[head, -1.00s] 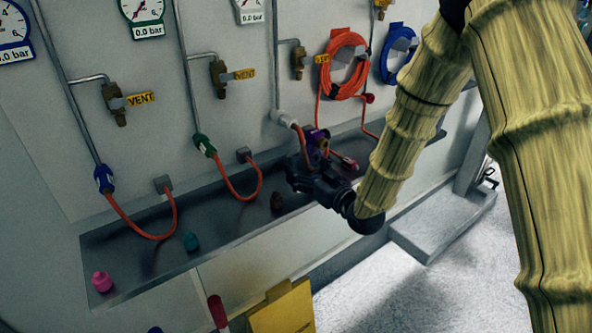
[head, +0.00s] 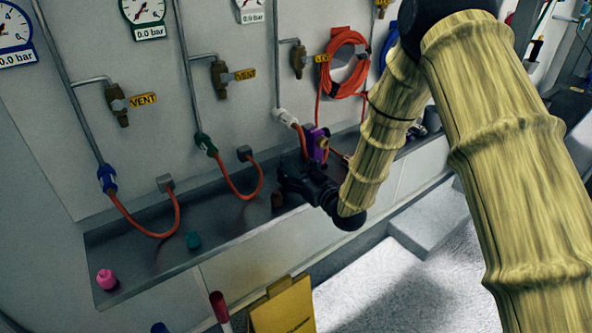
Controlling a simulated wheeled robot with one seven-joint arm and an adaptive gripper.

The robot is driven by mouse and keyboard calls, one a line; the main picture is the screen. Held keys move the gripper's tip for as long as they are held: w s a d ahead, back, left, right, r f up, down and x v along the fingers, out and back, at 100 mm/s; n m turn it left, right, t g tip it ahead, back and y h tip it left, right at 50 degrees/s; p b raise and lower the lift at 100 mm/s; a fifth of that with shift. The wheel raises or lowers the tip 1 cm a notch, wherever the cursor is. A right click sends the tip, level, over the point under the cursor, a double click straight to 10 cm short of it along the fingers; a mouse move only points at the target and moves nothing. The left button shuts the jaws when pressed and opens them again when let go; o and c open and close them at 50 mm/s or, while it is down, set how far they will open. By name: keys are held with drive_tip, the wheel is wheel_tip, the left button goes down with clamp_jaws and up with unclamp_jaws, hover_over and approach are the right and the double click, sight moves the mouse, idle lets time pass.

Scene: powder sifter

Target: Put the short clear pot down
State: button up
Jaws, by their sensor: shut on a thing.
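My gripper (head: 300,182) is dark and sits low over the grey shelf, near the right hose connection. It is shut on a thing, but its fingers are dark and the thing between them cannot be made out. I cannot make out a short clear pot anywhere in view. The grey shelf (head: 135,255) runs along the foot of the wall panel, and its left part is mostly bare.
A purple block (head: 317,140) is close behind my gripper. A yellow sign (head: 283,308) and a red-topped post (head: 218,306) stand in front.

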drive_tip(key=shift+f, duration=0.1)
drive_tip(key=o, duration=0.9)
drive_tip(key=shift+o, duration=0.2)
drive_tip(key=b+v, duration=0.2)
drive_tip(key=v, duration=1)
